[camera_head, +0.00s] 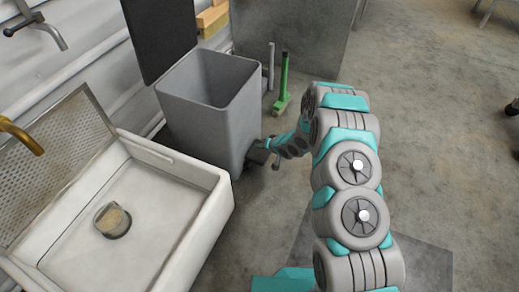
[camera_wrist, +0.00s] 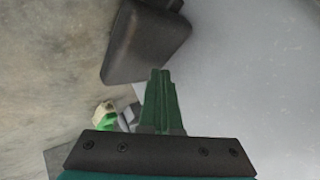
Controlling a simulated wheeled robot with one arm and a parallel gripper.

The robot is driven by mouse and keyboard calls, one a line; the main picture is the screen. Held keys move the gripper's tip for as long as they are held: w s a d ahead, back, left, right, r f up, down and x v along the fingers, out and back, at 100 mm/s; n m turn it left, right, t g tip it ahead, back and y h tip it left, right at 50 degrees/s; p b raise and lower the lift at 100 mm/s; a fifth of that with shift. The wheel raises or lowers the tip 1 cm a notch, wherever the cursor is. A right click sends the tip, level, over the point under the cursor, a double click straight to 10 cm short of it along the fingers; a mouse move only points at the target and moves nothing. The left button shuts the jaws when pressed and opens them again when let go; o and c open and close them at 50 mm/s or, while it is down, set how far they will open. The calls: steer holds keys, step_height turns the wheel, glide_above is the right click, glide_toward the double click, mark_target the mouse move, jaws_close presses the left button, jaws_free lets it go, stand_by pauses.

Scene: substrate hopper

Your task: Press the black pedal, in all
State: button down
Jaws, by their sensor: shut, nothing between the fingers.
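The black pedal (camera_wrist: 146,42) shows in the wrist view as a dark, rounded block beside a smooth grey surface. My gripper (camera_wrist: 160,72) is shut and empty, its green fingers together. The fingertips are very close to the pedal's lower right edge in that view; I cannot tell whether they touch it. In the head view my arm reaches to the foot of the grey bin (camera_head: 212,105), where the pedal and gripper are hard to tell apart. The bin's black lid (camera_head: 160,35) stands raised and the bin is open.
A white sink (camera_head: 150,205) with a cup-like object (camera_head: 112,220) stands left of the bin. A green post (camera_head: 283,82) and a grey post (camera_head: 270,66) stand right of it. A grey panel (camera_head: 315,45) is behind.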

mark_target(261, 152)
steer(key=shift+r+p, duration=1.85)
steer(key=shift+r, duration=0.7)
